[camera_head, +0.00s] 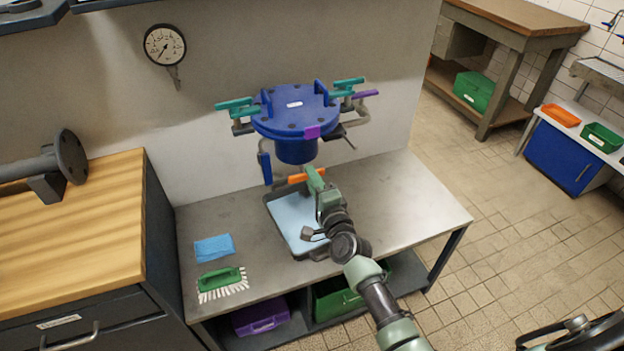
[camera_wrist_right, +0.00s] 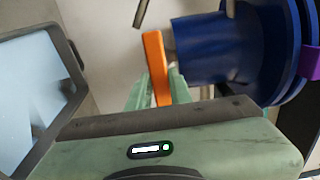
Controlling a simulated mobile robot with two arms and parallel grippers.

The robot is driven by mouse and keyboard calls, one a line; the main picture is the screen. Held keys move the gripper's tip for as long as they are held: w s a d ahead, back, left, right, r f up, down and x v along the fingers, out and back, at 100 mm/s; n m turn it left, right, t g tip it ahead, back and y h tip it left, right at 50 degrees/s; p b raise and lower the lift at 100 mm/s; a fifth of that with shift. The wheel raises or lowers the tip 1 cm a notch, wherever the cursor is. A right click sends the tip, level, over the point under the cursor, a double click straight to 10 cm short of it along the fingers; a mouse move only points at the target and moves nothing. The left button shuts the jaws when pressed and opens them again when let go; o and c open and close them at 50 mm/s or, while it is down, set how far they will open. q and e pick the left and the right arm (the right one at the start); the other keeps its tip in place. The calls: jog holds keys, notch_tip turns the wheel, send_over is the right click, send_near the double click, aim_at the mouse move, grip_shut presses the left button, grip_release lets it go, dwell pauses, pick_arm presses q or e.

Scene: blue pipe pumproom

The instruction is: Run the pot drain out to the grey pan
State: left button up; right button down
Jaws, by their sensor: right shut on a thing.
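The blue pot (camera_head: 296,113) with a bolted lid is mounted in front of the wall above the steel bench. Below its lower end is an orange lever (camera_head: 296,179), lying roughly crosswise in the head view. My right gripper (camera_head: 315,179) is shut on this lever, which shows between its green fingers in the right wrist view (camera_wrist_right: 155,62). The grey pan (camera_head: 283,238) sits on the bench below, with a flat pale-blue surface inside; it also shows in the right wrist view (camera_wrist_right: 68,58). Any drain flow is hidden or cannot be made out. My left gripper is not in view.
Teal-handled valves (camera_head: 236,107) and purple-handled piping (camera_head: 364,94) flank the pot. A blue cloth (camera_head: 214,248) and green brush (camera_head: 220,279) lie left of the pan. The bench's right end (camera_head: 425,205) is clear. A pressure gauge (camera_head: 165,45) hangs on the wall.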

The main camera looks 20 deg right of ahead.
jog(key=shift+f, duration=0.1)
dwell(0.4)
jog(key=c, duration=1.3)
grip_release()
jog(key=s, duration=0.8)
jog(key=shift+d, duration=0.15)
